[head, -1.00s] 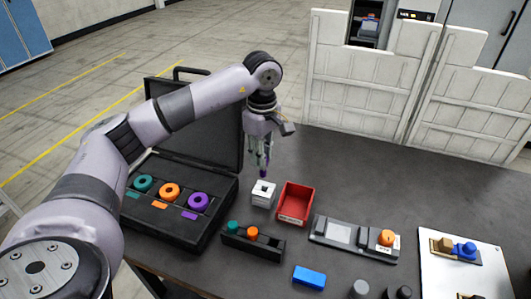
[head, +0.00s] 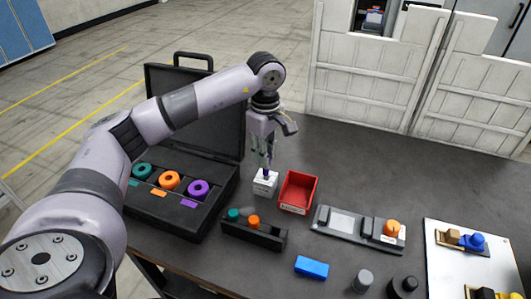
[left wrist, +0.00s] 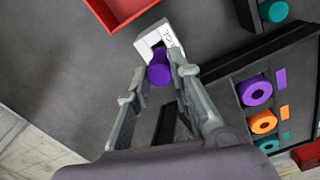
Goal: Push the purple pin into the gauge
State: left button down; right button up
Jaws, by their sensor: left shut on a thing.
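The purple pin (left wrist: 158,71) is held between the fingertips of my left gripper (head: 266,165); the gripper is shut on it. The gauge is a white block (head: 264,185) with a square opening on top, standing on the dark table just left of the red bin. The pin's lower end is at the gauge's top in the head view. In the left wrist view the pin overlaps the opening of the gauge (left wrist: 171,38). The fingers hide part of it, and I cannot tell how far it is inside. My right gripper is not in view.
The red bin (head: 314,193) stands close beside the gauge. The open black case (head: 175,216) with coloured rings lies to the left. A black rack (head: 268,238) with teal and orange pins is in front. A grey fixture (head: 337,239) and blue block (head: 312,267) lie to the right.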

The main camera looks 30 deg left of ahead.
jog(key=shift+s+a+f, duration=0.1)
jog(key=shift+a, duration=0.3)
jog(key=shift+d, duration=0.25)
pick_arm(q)
jog(key=shift+f, duration=0.2)
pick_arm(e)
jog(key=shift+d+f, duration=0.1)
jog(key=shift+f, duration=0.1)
pick_arm(q)
jog(key=shift+f+b, duration=0.75)
jog(key=shift+b, duration=0.05)
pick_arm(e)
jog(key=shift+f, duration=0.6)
pick_arm(q)
jog(key=shift+f, duration=0.25)
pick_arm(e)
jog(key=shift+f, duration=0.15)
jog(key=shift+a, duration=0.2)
pick_arm(q)
jog(key=c, duration=1.4)
grip_release()
jog(key=shift+o, duration=0.2)
